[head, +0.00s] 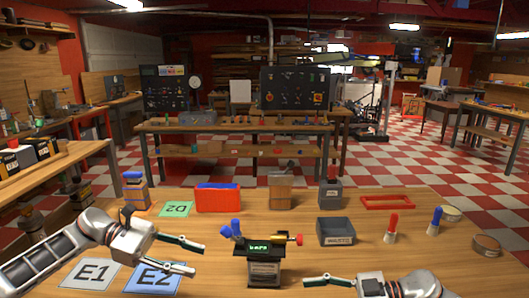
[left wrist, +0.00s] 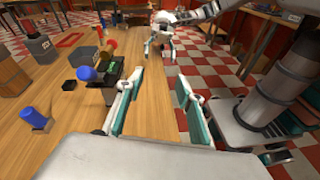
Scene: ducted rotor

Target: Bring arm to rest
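My left gripper (head: 198,257) reaches in from the left above the wooden table (head: 400,262), near the cards E1 (head: 88,274) and E2 (head: 153,279). Its fingers are apart and nothing is between them; the left wrist view also shows this gap (left wrist: 152,88). My right arm is low at the right of the head view, with one finger of the right gripper visible and the rest cut off. In the left wrist view the right gripper (left wrist: 160,48) hangs with its fingers apart and empty. A dark device with a green display (head: 262,262) stands between the two grippers.
A dark bin (head: 336,238), a red-and-blue box (head: 218,203), a red frame (head: 387,202) and a green D2 card (head: 175,209) lie farther back. A red-topped piece (head: 391,228) and a blue-topped piece (head: 434,222) stand at right. Some tabletop is bare between them.

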